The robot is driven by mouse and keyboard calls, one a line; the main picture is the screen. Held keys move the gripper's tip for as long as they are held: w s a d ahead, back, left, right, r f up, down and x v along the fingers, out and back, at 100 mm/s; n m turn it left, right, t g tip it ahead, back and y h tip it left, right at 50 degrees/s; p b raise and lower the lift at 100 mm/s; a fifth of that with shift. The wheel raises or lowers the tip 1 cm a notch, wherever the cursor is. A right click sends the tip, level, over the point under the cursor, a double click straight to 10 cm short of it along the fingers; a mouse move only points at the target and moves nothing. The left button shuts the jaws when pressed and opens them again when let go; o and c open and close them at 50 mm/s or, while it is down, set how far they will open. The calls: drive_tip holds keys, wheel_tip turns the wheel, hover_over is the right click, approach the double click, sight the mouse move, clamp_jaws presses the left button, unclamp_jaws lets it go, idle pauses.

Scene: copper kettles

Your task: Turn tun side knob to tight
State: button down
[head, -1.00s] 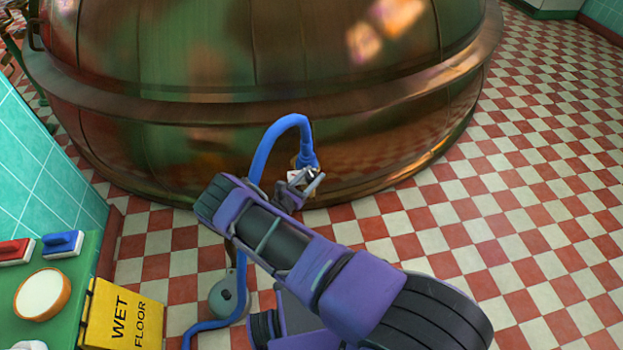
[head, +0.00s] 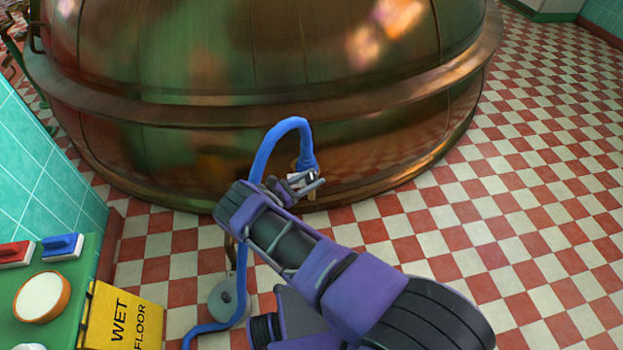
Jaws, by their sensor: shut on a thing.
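The copper tun (head: 270,110) fills the upper middle of the head view, a wide round vessel with a raised band around it. A blue hose (head: 257,158) arches up from the floor and comes down to a fitting low on the tun's near side. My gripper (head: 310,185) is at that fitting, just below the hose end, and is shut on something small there. The side knob cannot be made out clearly; my gripper and the hose end cover that spot. My purple and black arm reaches in from the lower right.
A green table (head: 75,318) at the lower left holds a white-topped round bowl (head: 41,297) and red and blue brushes (head: 62,246). A yellow wet floor sign (head: 117,317) stands beside it. A grey round object (head: 228,298) is by the hose. Checkered floor (head: 540,220) at right is clear.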

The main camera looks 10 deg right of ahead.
drive_tip(key=shift+c, duration=1.5)
unclamp_jaws()
drive_tip(key=shift+a, duration=0.1)
drive_tip(key=v, duration=1.7)
drive_tip(key=shift+s, duration=0.1)
